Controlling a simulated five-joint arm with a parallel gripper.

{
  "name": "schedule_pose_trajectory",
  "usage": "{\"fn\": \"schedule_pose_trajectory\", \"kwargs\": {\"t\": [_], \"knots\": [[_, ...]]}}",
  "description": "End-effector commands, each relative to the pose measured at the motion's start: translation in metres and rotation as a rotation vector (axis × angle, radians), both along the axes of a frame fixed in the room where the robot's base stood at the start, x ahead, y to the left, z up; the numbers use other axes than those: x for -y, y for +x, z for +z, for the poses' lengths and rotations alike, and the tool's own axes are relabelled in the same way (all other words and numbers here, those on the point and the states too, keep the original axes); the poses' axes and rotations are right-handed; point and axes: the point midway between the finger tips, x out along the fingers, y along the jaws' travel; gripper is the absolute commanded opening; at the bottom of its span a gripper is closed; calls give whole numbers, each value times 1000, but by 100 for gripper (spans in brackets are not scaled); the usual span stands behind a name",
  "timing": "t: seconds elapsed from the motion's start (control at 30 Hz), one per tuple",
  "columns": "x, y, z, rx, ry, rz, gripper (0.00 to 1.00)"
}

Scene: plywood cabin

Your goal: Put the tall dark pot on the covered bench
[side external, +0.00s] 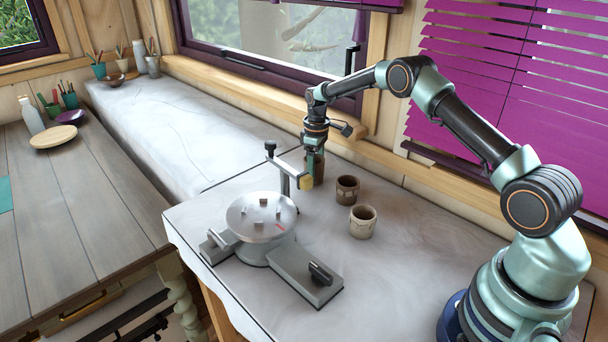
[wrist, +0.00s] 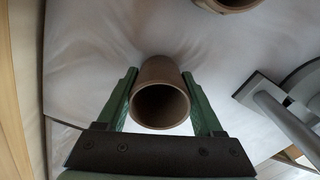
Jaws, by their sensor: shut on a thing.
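The tall dark pot (side external: 317,173) is brown and open-topped. My gripper (side external: 314,157) points down and is shut on it near the window side of the near cloth-covered top. In the wrist view the pot (wrist: 158,73) sits between the two green fingers of my gripper (wrist: 160,80), its round mouth facing the camera. I cannot tell whether its base touches the cloth. The covered bench (side external: 160,125), under pale cloth, runs along the window to the back left.
A dark short cup (side external: 347,190) and a pale cup (side external: 362,222) stand right of the pot. A grey turntable device (side external: 262,218) with a post stands at front left of it. Pots and bowls crowd the bench's far end (side external: 125,66); its middle is clear.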

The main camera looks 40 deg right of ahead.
Motion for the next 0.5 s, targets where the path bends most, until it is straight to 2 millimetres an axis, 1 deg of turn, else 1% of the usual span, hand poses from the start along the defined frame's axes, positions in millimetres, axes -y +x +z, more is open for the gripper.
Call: {"fn": "schedule_pose_trajectory", "kwargs": {"t": [0.23,0.37,0.4,0.43,0.47,0.5], "knots": [[0,1,0,4,-1,0,5],[0,1,-4,3,-1,0,5],[0,1,-3,3,-1,0,84],[0,1,-3,3,-1,0,95],[0,1,-3,3,-1,0,98],[0,1,-3,3,-1,0,98]]}}
